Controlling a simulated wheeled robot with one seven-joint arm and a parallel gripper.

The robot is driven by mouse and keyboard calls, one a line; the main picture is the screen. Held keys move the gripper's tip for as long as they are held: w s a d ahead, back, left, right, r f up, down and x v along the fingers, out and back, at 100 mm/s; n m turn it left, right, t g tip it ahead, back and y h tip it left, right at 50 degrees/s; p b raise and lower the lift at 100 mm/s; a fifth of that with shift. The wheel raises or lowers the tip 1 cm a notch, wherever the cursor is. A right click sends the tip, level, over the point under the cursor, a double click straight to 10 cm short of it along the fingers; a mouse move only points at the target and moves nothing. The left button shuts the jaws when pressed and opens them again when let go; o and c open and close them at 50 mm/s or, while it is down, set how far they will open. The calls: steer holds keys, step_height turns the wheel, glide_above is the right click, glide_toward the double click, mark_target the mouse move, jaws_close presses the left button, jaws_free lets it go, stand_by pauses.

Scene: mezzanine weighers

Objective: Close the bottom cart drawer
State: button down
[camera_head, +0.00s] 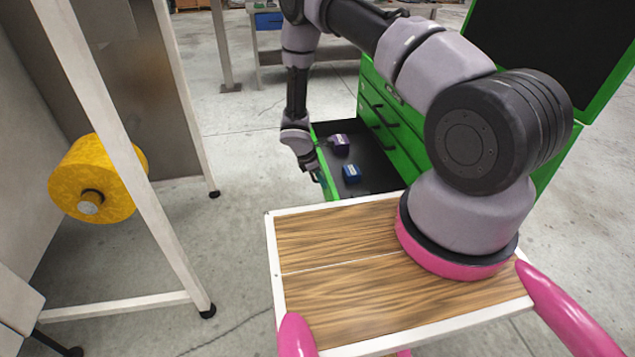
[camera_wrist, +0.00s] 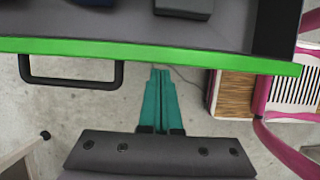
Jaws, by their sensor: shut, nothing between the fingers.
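The green cart (camera_head: 385,137) stands beyond my base, with its bottom drawer (camera_head: 374,165) pulled out. In the wrist view the drawer's green front edge (camera_wrist: 200,53) crosses the upper part, and its black bar handle (camera_wrist: 70,82) is at the left. My gripper (camera_head: 318,175) is at the drawer's front, on its outer side. In the wrist view its teal fingers (camera_wrist: 161,75) are shut and empty, with tips by the green edge, right of the handle. I cannot tell if they touch it.
A purple box (camera_head: 340,144) and a blue box (camera_head: 351,173) lie in the drawer. A white frame with a yellow roll (camera_head: 95,180) stands at the left. A workbench (camera_head: 300,60) stands at the back. The floor (camera_head: 235,150) left of the drawer is clear.

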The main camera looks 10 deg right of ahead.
steer(key=d, duration=2.2)
steer(key=shift+d, duration=0.2)
